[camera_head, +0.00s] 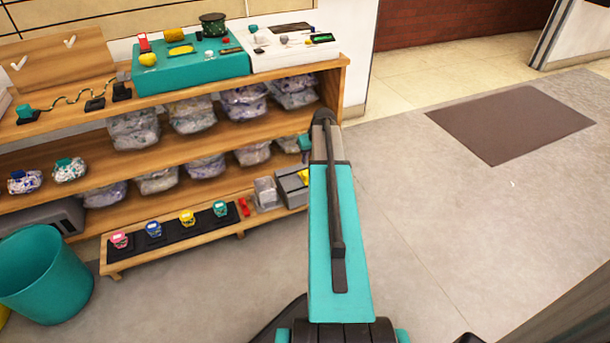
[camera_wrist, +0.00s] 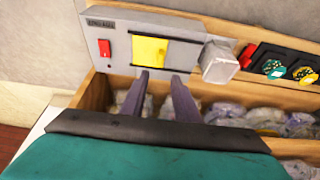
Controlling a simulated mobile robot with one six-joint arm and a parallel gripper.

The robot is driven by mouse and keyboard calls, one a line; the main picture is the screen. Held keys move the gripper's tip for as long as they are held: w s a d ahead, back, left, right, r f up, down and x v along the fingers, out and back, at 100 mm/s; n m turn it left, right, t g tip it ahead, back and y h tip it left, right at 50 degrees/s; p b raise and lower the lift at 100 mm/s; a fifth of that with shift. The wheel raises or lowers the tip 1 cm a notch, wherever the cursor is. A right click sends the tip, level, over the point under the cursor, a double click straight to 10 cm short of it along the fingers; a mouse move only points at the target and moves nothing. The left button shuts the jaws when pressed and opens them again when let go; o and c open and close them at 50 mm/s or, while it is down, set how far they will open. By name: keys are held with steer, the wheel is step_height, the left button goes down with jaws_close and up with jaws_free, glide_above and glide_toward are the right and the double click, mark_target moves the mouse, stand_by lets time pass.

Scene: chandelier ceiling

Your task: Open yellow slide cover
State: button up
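The yellow slide cover (camera_wrist: 149,50) is a small yellow square set in the front of a grey panel (camera_wrist: 120,30) in the wrist view. A bit of yellow (camera_head: 303,176) shows on the grey box (camera_head: 291,187) at the right end of the lowest shelf in the head view. My gripper (camera_wrist: 160,76) is open, with its two dark fingers apart and nothing visible between them. In the picture its tips lie just below the cover's lower edge; I cannot tell whether they touch the panel. My gripper is mostly hidden behind my arm in the head view.
A red switch (camera_wrist: 104,48) sits left of the cover and a grey block (camera_wrist: 219,62) sticks out on its right. Plastic bags (camera_wrist: 265,117) lie on the shelf. A black strip (camera_head: 180,230) with coloured items lies left. Open floor (camera_head: 430,220) is at right.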

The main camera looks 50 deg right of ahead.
mark_target(304, 174)
steer(key=b+x, duration=0.6)
steer(key=x, duration=0.7)
steer(key=shift+w+f, duration=0.15)
steer(key=shift+f, duration=0.25)
jaws_close()
